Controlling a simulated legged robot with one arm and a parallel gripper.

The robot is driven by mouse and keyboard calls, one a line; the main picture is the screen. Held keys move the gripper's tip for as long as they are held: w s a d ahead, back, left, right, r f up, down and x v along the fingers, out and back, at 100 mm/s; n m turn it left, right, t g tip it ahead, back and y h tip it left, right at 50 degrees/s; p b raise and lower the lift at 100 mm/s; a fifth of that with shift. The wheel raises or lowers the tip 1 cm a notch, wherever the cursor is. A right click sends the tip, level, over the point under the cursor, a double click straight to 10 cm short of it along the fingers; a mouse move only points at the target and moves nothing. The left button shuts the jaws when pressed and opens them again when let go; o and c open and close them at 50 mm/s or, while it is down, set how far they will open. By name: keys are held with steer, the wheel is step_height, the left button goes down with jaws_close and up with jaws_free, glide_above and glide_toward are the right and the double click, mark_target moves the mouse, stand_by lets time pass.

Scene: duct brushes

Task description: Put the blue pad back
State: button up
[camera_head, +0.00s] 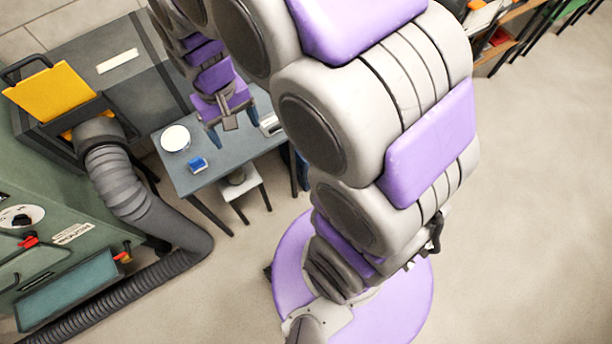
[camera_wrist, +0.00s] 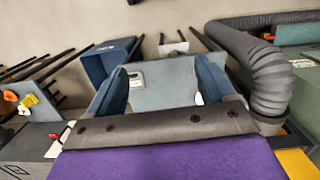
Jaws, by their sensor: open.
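The blue pad (camera_head: 197,164), a small blue block with some white on it, lies on the grey-blue table (camera_head: 225,165) near its front left edge in the head view. A round white dish (camera_head: 175,138) stands just behind it. My gripper (camera_head: 231,124) is above the table's back right part, up and to the right of the pad, with its blue fingers apart and nothing between them. In the wrist view my gripper (camera_wrist: 164,85) also shows open over the table top (camera_wrist: 165,92). I cannot make out the pad there; the right finger and wrist hide part of the table.
A white item (camera_head: 270,124) lies at the table's right side. A white stool (camera_head: 243,192) stands under the front edge. A thick grey hose (camera_head: 135,190) runs from the green machine (camera_head: 60,215) at left, below a yellow flap (camera_head: 50,92).

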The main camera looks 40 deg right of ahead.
steer(key=s+d+r, duration=0.2)
steer(key=s, duration=0.8)
steer(key=s+d+r, duration=0.2)
steer(key=s, duration=0.8)
steer(key=shift+g, duration=0.4)
steer(key=shift+r, duration=0.1)
